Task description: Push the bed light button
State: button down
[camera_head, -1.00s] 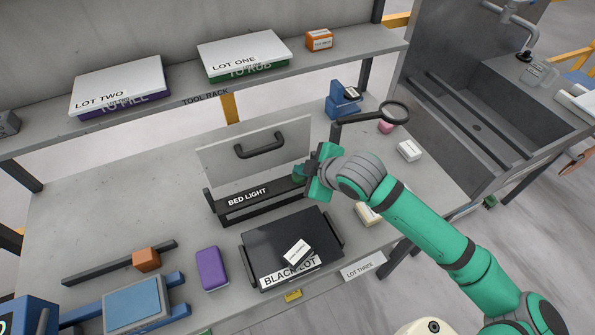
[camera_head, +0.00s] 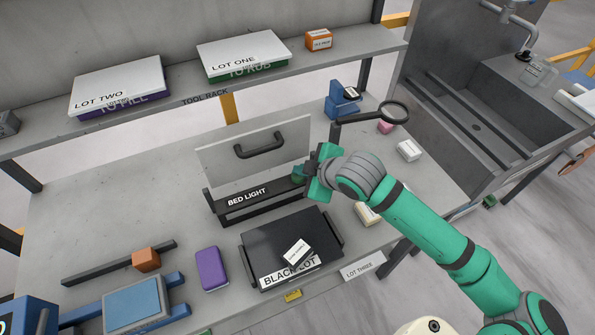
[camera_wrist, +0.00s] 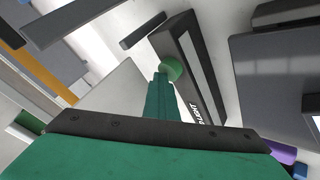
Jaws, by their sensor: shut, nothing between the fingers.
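The bed light (camera_head: 232,208) is a long black bar with a white BED LIGHT label, standing on the stone slab in front of an upright grey panel. Its round green button (camera_head: 298,174) is at the bar's right end, partly hidden by my gripper in the head view. In the wrist view the button (camera_wrist: 172,69) shows just beyond my fingertips. My gripper (camera_head: 309,168) is shut and empty, with its fingers (camera_wrist: 158,82) close together. The tips are right at the button; I cannot tell whether they touch it.
A black tray (camera_head: 263,240) with a small white box lies in front of the bar. The grey panel (camera_head: 225,157) with a black handle stands behind. A magnifier (camera_head: 394,112) and a white box (camera_head: 409,150) are at the right. A tool rack shelf (camera_head: 185,104) runs along the back.

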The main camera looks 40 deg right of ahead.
aim_at(301, 178)
jog(key=shift+s+f, duration=0.1)
jog(key=shift+f, duration=0.25)
jog(key=shift+d+f, duration=0.1)
jog(key=shift+f, duration=0.35)
jog(key=shift+r, duration=0.2)
jog(key=shift+a, duration=0.2)
jog(key=shift+s+d+r, duration=0.1)
jog(key=shift+d+r, duration=0.05)
jog(key=shift+r, duration=0.7)
jog(key=shift+d+r, duration=0.1)
jog(key=shift+r, duration=0.7)
jog(key=shift+a+r, duration=0.1)
jog(key=shift+r, duration=1.45)
